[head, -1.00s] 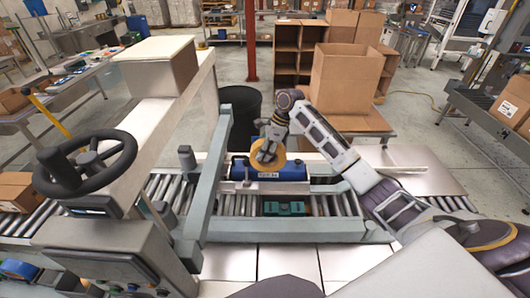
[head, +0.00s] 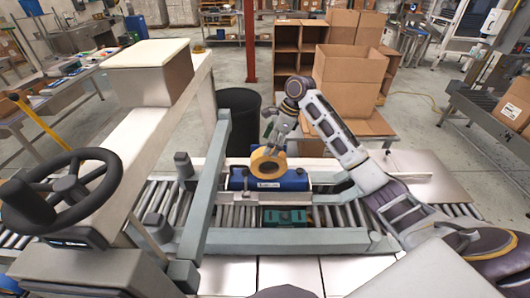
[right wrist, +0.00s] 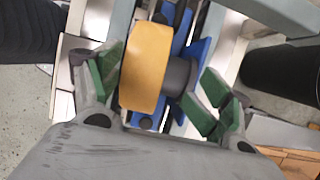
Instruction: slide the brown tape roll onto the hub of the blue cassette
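How far the hub passes through the roll is hidden. My right gripper (head: 279,143) is just above the roll. Its green-padded fingers (right wrist: 160,88) are spread wide, the left one close beside the roll, the right one clear of it. My left gripper is not in view.
The cassette sits on a roller conveyor (head: 335,215) with a grey front rail (head: 290,241). A green block (head: 285,219) lies on the rollers before it. A grey upright frame (head: 208,190) stands to the left. A black bin (head: 238,115) and cardboard boxes (head: 350,77) are behind.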

